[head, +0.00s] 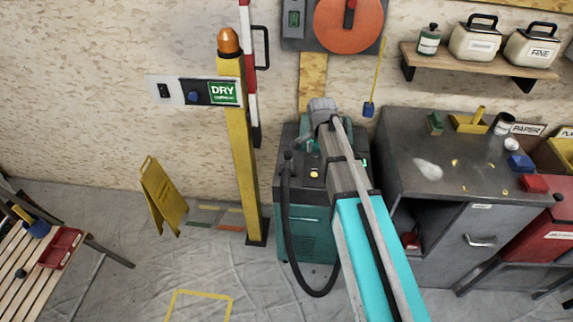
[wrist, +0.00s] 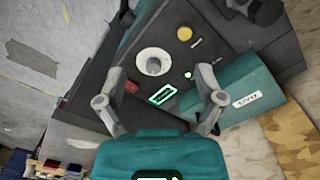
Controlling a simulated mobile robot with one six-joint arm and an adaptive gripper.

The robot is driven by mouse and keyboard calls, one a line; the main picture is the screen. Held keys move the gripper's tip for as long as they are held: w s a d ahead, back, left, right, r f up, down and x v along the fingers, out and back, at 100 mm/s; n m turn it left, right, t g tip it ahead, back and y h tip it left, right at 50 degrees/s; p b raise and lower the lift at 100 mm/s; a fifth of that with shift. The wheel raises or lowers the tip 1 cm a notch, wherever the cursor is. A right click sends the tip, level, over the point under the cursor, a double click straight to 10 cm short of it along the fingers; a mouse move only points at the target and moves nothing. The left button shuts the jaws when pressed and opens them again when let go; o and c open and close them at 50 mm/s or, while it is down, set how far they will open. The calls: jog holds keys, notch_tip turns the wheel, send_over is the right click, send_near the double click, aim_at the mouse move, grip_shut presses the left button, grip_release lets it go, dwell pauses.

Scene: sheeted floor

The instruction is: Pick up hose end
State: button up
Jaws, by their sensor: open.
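A black hose (head: 289,215) hangs in a loop down the left front of a teal and dark grey machine (head: 303,235). Its upper end, with a dark fitting (head: 288,157), stands beside the machine's top left edge. My arm reaches over the machine in the head view, and its links partly cover the machine top. In the wrist view my gripper (wrist: 163,73) is open, its two grey fingers spread in front of the machine's dark panel (wrist: 130,65). Nothing shows between the fingers except the panel behind. I cannot make out the hose end in the wrist view.
A yellow post (head: 240,160) stands left of the machine, a grey cabinet (head: 440,240) right. A yellow floor sign (head: 163,195) stands farther left. Sheeted floor in front is mostly clear.

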aim_at(288, 153)
jog(key=w+a+m, duration=0.2)
jog(key=a, duration=0.1)
jog(key=w+a+r+m+p, duration=0.1)
jog(key=w+a, duration=0.2)
jog(key=w+a+m, duration=0.2)
jog(key=w+a, duration=0.1)
jog(key=a, duration=0.1)
jog(key=shift+w+r+m, duration=0.25)
jog(key=shift+r+m, duration=0.05)
jog(key=shift+r, duration=0.05)
notch_tip(288, 153, down, 9)
jog(key=b, duration=0.8)
jog(key=shift+r, duration=0.2)
jog(key=shift+f, duration=0.1)
jog(key=shift+s+a+f+b, duration=0.1)
jog(key=shift+s+f+b, duration=0.05)
jog(key=shift+f+b, duration=2.5)
jog(key=shift+r, duration=0.15)
grip_shut()
